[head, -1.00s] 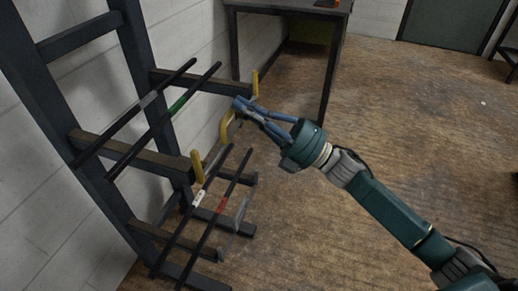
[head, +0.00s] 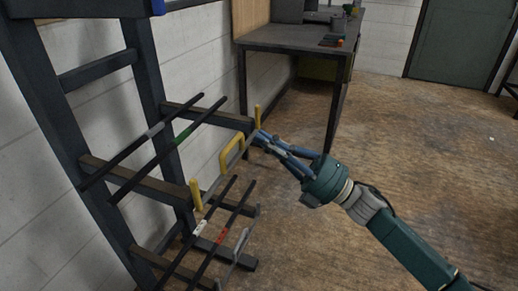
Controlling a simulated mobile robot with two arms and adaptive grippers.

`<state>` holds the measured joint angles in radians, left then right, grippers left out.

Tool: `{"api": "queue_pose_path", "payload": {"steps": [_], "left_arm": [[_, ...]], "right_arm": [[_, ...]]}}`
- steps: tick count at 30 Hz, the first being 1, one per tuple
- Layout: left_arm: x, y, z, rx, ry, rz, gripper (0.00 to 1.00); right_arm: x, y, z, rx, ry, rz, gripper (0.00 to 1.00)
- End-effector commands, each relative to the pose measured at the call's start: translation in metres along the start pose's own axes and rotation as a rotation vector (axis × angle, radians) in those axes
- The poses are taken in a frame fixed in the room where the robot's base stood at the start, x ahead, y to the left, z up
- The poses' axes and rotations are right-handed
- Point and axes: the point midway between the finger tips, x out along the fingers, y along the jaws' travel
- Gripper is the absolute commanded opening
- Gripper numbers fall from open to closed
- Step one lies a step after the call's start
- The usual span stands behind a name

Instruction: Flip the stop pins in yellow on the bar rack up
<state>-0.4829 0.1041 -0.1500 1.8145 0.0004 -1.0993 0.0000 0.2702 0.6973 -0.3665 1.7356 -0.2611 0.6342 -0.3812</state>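The dark bar rack (head: 150,95) stands at the left against the wall. On its upper arms, one yellow stop pin (head: 257,117) stands upright at the far arm's tip and another yellow stop pin (head: 196,194) stands upright at the near arm's tip. A yellow U-shaped handle (head: 232,153) sits on a thin grey rod between them. My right gripper (head: 259,139) is just below and beside the far pin, right of the handle. Its fingers look close together, but their opening is unclear. It holds nothing visible. My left gripper is out of view.
Dark bars with grey and green bands (head: 182,135) lie across the upper arms. Bars with white and red bands (head: 221,237) lie on the lower arms. A grey bar (head: 242,242) shows at the lower arm ends. A workbench (head: 290,38) stands behind. The floor at right is clear.

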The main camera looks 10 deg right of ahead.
Motion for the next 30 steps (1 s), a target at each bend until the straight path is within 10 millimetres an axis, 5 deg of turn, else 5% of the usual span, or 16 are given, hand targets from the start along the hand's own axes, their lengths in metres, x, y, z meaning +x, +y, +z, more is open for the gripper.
{"api": "queue_pose_path", "payload": {"steps": [12,30], "left_arm": [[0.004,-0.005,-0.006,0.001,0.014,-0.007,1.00],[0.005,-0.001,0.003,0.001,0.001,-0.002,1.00]], "right_arm": [[-0.062,0.044,-0.001,0.001,-0.001,-0.005,0.00],[-0.072,0.053,-0.001,0.000,0.001,-0.001,0.00]]}}
